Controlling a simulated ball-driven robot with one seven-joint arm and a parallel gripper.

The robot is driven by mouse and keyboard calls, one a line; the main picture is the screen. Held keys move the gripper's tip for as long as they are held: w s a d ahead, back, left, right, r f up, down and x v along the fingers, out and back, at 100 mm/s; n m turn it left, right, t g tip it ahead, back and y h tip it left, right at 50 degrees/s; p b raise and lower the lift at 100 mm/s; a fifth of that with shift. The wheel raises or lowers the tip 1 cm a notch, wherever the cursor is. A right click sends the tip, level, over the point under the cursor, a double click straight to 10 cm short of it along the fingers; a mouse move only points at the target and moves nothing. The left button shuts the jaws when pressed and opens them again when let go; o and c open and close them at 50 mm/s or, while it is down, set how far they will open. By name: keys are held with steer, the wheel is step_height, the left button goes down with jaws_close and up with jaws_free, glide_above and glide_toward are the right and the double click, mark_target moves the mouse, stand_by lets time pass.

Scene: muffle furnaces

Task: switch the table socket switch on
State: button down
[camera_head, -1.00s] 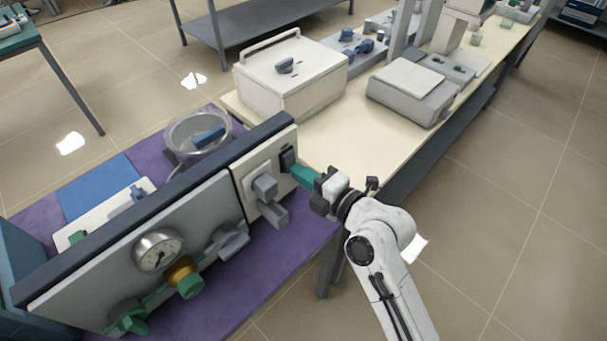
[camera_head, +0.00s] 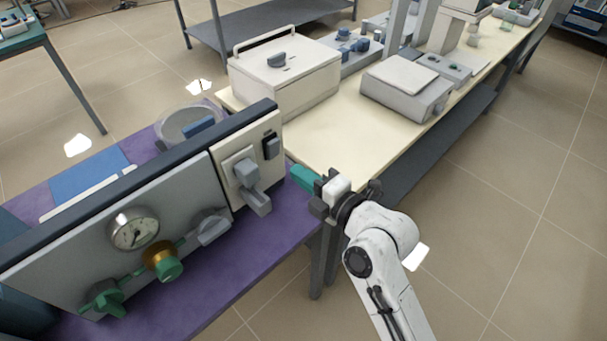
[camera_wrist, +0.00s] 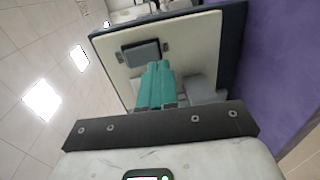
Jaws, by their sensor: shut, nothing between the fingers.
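The table socket is a cream plate (camera_head: 240,165) at the right end of the upright grey panel. Its dark rocker switch (camera_head: 272,147) is near the top right of the plate. It also shows in the wrist view (camera_wrist: 141,54); I cannot tell which way it is set. A grey plug (camera_head: 247,178) sits in the socket beside the switch. My gripper (camera_head: 294,171) has teal fingers, shut and empty. In the head view they are right of and below the switch, with a gap between. In the wrist view the fingertips (camera_wrist: 158,64) overlap the switch's lower edge.
The panel also carries a gauge (camera_head: 133,229), a brass-and-green valve (camera_head: 164,262) and a grey knob (camera_head: 211,226). A purple bench top (camera_head: 215,283) lies below. A cream furnace box (camera_head: 286,75) and a balance (camera_head: 405,88) stand on the bench behind. The floor at right is open.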

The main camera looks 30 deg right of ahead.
steer(key=s+d+f+b, duration=0.1)
steer(key=s+d+b, duration=0.1)
steer(key=s, duration=0.6)
steer(key=shift+s+d+f+b, duration=0.2)
steer(key=shift+d+f+b, duration=0.05)
steer(key=shift+d+b, duration=0.1)
steer(key=s+d+f+m+g+h+p, duration=0.1)
steer(key=s+d+f+m+g+h, duration=0.1)
steer(key=s+f+m+g, duration=0.75)
steer(key=s+d+f+m+g+h, duration=0.3)
steer(key=s+f+m+g, duration=0.2)
steer(key=s+f+m, duration=0.3)
steer(key=s+m+p, duration=0.1)
steer(key=s+m, duration=0.2)
steer(key=m, duration=0.1)
steer(key=shift+s+d, duration=0.35)
steer(key=shift+d, duration=0.05)
